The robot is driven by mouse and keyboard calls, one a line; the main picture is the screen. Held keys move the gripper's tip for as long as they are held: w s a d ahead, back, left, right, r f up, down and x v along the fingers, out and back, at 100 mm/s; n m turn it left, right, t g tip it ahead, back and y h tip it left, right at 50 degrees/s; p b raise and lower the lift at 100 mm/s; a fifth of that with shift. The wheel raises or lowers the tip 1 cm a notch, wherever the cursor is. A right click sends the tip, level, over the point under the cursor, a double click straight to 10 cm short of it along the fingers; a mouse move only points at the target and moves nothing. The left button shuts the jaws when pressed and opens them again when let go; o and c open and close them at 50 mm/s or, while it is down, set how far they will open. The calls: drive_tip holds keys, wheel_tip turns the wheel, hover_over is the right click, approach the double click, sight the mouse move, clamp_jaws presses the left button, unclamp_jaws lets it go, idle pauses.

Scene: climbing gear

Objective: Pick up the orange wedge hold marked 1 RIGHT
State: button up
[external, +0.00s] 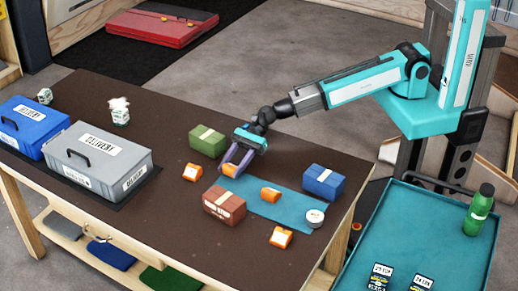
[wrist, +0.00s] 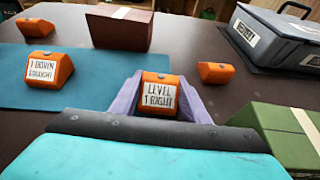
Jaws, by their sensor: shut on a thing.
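The orange wedge hold with a white label reading LEVEL 1 RIGHT (wrist: 160,97) sits between the two purple fingers of my gripper (wrist: 158,105) in the wrist view. My gripper is shut on it. In the external view my gripper (external: 236,163) points down over the brown table, and the hold (external: 229,170) shows at its fingertips beside the teal mat. I cannot tell whether the hold touches the table. Another orange hold, labelled 1 DOWN STRAIGHT (wrist: 44,70), lies on the mat to the left in the wrist view.
More orange holds (external: 192,172) (external: 280,237) lie around. A green block (external: 208,141), a red-brown block (external: 224,205) and a blue block (external: 323,182) stand near my gripper. The teal mat (external: 252,208) holds a round tape roll (external: 315,217). A grey case (external: 100,165) stands left.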

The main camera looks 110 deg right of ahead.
sight(232, 166)
drive_tip(key=shift+r+b, duration=0.55)
drive_tip(key=shift+r, duration=4.2)
drive_tip(key=shift+s+a, duration=0.1)
